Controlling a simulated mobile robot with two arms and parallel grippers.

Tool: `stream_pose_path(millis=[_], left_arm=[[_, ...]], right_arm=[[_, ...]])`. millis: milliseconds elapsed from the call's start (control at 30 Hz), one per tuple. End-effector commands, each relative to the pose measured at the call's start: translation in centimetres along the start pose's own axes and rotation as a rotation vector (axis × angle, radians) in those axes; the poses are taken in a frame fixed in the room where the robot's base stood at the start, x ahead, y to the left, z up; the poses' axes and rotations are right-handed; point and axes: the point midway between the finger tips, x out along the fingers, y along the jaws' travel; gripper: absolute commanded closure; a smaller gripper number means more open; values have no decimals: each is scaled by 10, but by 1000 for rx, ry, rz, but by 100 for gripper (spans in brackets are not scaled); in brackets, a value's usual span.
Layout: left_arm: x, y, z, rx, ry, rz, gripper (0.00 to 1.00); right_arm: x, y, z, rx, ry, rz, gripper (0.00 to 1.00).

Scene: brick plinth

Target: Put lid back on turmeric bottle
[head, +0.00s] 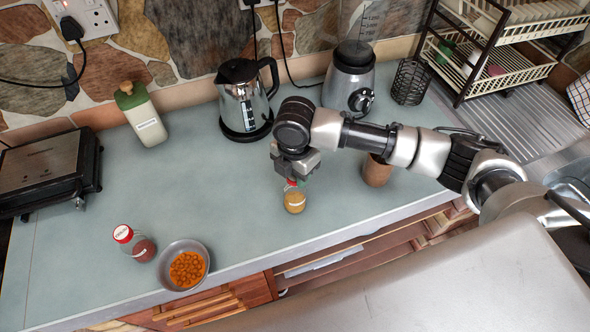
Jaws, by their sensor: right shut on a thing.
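A small clear bottle (294,202) with yellow contents, which looks like the turmeric bottle, stands upright on the counter near its front edge. My right gripper (293,180) points down directly over its mouth and is shut on a small reddish lid (291,184). The fingers partly hide the lid and the bottle's top, so I cannot tell whether the lid touches the rim. My left gripper is not in view.
A red-capped jar (144,249) and a metal bowl of orange pieces (166,272) stand front left. A kettle (234,112), a blender (350,85) and a white bottle (146,122) stand behind. A brown cup (377,172) is right of the gripper. The counter's middle left is clear.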

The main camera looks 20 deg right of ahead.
Motion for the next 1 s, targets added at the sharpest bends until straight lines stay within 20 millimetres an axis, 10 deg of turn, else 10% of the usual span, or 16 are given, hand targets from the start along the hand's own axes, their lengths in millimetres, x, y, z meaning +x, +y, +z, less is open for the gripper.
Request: stream_pose_path(millis=[200,233,400,1000], left_arm=[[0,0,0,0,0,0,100],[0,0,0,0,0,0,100],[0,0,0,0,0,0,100],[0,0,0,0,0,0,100]], right_arm=[[0,0,0,0,0,0,81],[0,0,0,0,0,0,58],[0,0,0,0,0,0,32],[0,0,0,0,0,0,4]])
